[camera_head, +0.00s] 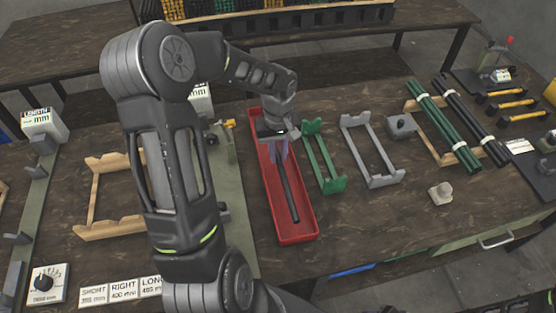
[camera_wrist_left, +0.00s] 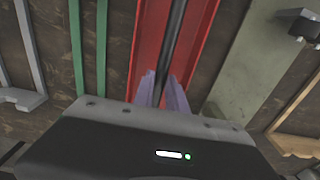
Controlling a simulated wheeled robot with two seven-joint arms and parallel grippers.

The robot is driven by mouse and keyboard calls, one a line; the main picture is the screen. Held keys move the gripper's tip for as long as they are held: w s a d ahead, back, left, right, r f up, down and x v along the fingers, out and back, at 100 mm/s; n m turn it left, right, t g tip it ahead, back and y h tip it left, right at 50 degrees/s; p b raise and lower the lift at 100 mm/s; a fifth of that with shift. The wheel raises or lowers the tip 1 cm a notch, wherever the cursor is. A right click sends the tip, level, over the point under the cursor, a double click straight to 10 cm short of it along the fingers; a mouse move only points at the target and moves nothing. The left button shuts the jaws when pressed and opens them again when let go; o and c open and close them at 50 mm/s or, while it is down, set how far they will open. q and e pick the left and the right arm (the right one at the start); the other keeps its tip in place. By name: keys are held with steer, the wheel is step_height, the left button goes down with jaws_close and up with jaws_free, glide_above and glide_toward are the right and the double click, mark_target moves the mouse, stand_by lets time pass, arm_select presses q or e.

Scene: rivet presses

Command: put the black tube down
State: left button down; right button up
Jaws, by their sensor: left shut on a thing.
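The black tube (camera_head: 288,193) is long and thin and lies along the inside of the red tray (camera_head: 309,236) in the head view. My left gripper (camera_head: 279,152) is over the tray, shut on the tube toward its far end. In the left wrist view the purple fingers (camera_wrist_left: 162,95) stand on both sides of the tube (camera_wrist_left: 174,40), with the red tray (camera_wrist_left: 203,35) around it. I cannot tell whether the tube touches the tray floor. The far end of the tube is hidden by my gripper. My right gripper is not in view.
A green rack (camera_head: 324,158) and a grey rack (camera_head: 371,152) stand empty just right of the tray. Bundled green tubes (camera_head: 443,125) and black tubes (camera_head: 474,122) lie farther right. A wooden rack (camera_head: 92,200) is at left. The table front right of the tray is mostly clear.

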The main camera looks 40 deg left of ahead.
mark_target(278, 156)
arm_select(q)
steer(key=shift+f, duration=1.75)
steer(key=shift+f, duration=0.25)
steer(key=c, duration=1.4)
jaws_free()
steer(key=shift+r, duration=0.15)
steer(key=shift+o, duration=0.2)
step_height(278, 156, up, 12)
steer(key=shift+r, duration=0.15)
